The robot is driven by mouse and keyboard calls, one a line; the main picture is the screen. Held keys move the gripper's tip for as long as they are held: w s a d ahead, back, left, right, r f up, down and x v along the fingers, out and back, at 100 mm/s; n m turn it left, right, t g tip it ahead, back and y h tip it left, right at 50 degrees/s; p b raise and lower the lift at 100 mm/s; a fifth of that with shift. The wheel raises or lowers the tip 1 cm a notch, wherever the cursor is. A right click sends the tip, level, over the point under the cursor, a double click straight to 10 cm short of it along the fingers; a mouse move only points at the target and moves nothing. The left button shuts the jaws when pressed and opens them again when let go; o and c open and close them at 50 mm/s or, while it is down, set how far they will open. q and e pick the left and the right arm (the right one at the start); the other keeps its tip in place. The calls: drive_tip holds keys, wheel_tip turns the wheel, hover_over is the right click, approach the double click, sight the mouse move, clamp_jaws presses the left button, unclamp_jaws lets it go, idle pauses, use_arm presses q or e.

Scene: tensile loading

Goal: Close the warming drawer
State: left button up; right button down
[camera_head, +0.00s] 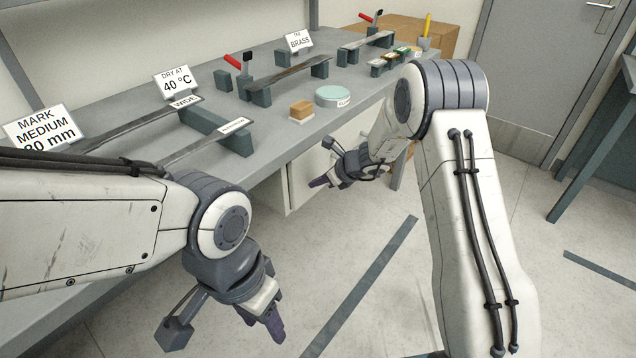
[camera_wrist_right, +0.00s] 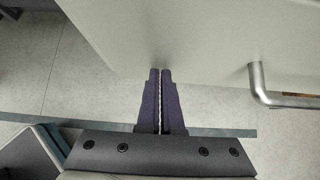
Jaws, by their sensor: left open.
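The warming drawer appears to be the pale front (camera_head: 308,172) under the bench, partly hidden by my right arm. In the right wrist view a pale panel (camera_wrist_right: 200,35), likely the drawer front, fills the top, with a metal bar handle (camera_wrist_right: 285,100) at its right. My right gripper (camera_head: 320,182) is beside the pale front; in the right wrist view its purple fingers (camera_wrist_right: 159,72) are together and empty, tips at the panel, left of the handle. I cannot tell whether they touch, or how far the drawer stands out. My left gripper (camera_head: 268,315) is open and empty over the floor.
The grey bench (camera_head: 275,125) holds metal strips on blocks, signs, red-handled clamps, a round teal dish (camera_head: 333,95) and a small wooden block (camera_head: 301,110). The floor in front is clear apart from dark stripes.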

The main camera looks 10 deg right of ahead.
drive_tip(key=s+d+f+p+v, duration=0.1)
drive_tip(key=f+v, duration=0.1)
drive_tip(key=v, duration=1.1)
drive_tip(key=s+a+r+n+g, duration=0.3)
drive_tip(key=s+a+n, duration=0.4)
drive_tip(key=s+n, duration=0.15)
drive_tip(key=s+a+r+n+g, duration=0.2)
drive_tip(key=s+a+n+g, duration=0.1)
drive_tip(key=s+a+n, duration=0.6)
drive_tip(key=s+d+r+n+h, duration=0.1)
drive_tip(key=s+d+n+h, duration=0.2)
drive_tip(key=s+n, duration=0.55)
drive_tip(key=s+d+n+h, duration=0.2)
drive_tip(key=s+n, duration=0.5)
drive_tip(key=s, duration=0.3)
wheel_tip(320, 180, up, 17)
drive_tip(key=n+p, duration=0.1)
drive_tip(key=p, duration=1.6)
drive_tip(key=shift+d+r, duration=0.2)
drive_tip(key=shift+d, duration=0.25)
